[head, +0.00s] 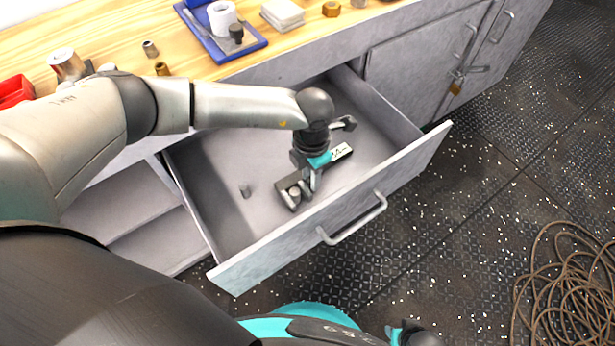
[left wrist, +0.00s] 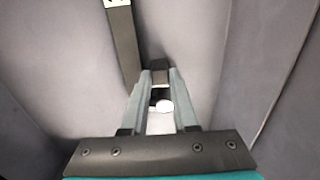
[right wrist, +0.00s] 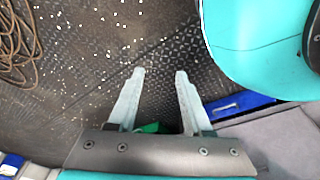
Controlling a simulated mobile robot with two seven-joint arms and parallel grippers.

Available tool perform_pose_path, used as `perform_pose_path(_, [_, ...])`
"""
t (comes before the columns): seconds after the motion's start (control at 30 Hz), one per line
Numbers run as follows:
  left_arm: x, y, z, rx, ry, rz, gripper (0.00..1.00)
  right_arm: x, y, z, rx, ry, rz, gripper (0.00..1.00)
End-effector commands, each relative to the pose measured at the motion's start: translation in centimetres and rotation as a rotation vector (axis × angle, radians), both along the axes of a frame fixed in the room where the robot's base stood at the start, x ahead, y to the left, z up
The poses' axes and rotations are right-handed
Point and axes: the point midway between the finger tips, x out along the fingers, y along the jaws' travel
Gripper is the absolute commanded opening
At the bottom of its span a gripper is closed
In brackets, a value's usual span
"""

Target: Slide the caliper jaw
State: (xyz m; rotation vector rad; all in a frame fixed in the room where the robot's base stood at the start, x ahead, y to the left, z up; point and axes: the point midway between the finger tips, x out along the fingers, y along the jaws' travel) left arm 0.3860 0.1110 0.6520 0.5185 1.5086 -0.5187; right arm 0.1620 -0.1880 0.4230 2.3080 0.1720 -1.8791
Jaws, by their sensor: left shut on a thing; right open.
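The caliper lies in the open drawer (head: 235,160). Its dark beam with a white label (head: 341,153) runs along the drawer floor; the beam also shows in the left wrist view (left wrist: 124,45). A dark grey jaw block (head: 289,191) with a pale round part is at the beam's near end. My left gripper (head: 309,184) reaches down into the drawer, its fingers closed on the dark jaw; in the left wrist view the fingertips (left wrist: 160,76) pinch it beside the beam. The gripper partly hides the caliper. My right gripper (right wrist: 160,72) is open and empty above the floor.
The drawer's front panel with its handle (head: 352,220) stands close to my left gripper. The wooden worktop (head: 110,37) holds a blue tray (head: 252,43) and several small parts. A coiled rope (head: 570,285) lies on the deck at right.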

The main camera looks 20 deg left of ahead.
Motion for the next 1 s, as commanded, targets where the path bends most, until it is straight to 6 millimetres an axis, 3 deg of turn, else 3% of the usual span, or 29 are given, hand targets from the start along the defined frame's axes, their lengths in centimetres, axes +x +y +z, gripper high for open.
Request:
perform_pose_path(0.47, [0.96, -0.7, 0.1, 0.0, -0.002, 0.0, 0.0, 0.82, 0.41, 0.66, 0.003, -0.005, 0.0, 0.5])
perform_pose_path(0.5, [0.97, -0.69, 0.1, 0.0, -0.002, 0.0, 0.31, 0.82, 0.4, 0.66, 0.003, -0.005, 0.0, 0.5])
perform_pose_path(0.7, [0.93, -0.69, 0.07, 0.0, -0.002, 0.0, 0.53, 0.85, 0.38, 0.66, 0.003, -0.006, 0.0, 0.5])
perform_pose_path(0.77, [0.91, -0.69, 0.05, 0.0, -0.001, 0.0, 0.57, 0.85, 0.38, 0.66, 0.003, -0.006, 0.0, 0.5])
perform_pose_path(1.0, [0.88, -0.67, 0.07, 0.0, -0.001, 0.0, 0.57, 0.87, 0.37, 0.69, 0.003, -0.006, -0.001, 0.5])
